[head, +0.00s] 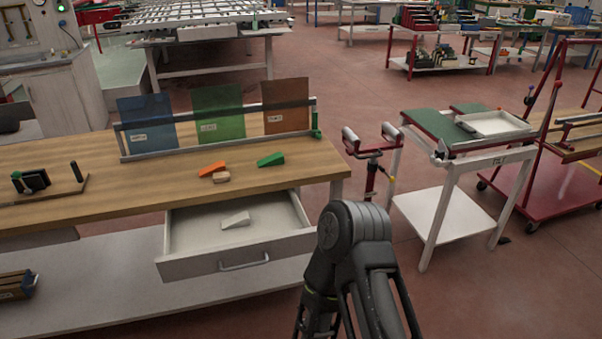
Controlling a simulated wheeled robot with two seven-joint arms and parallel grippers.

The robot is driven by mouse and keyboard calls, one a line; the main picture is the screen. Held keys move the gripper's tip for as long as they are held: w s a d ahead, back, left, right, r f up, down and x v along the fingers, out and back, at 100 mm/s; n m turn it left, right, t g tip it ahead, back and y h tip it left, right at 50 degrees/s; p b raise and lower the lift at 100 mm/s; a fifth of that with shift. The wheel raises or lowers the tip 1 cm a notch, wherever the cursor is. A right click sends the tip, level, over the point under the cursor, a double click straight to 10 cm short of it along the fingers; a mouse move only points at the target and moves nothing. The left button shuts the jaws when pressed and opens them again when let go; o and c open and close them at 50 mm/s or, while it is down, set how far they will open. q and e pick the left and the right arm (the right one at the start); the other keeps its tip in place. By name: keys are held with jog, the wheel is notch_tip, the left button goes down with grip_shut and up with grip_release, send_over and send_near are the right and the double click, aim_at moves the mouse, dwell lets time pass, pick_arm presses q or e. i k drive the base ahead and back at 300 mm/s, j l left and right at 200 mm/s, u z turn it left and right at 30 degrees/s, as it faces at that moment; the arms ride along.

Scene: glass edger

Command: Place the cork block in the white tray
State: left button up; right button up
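A small tan block (221,177), which looks like the cork block, lies on the wooden bench top (120,190), just in front of an orange wedge (212,169). A white tray (497,133) rests on the green-topped cart to the right, across a floor gap from the bench. Neither gripper shows.
A green wedge (271,159) lies on the bench. A drawer (240,257) below stands open, holding a white wedge (236,220). A rack of coloured panels (219,112) stands behind. A red roller stand (370,150) stands between bench and cart (428,128).

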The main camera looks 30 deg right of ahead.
aim_at(492, 132)
jog(key=z, duration=1.65)
jog(key=i+l, duration=0.1)
jog(key=i, duration=0.4)
jog(key=i+l, duration=0.15)
jog(key=i, duration=0.3)
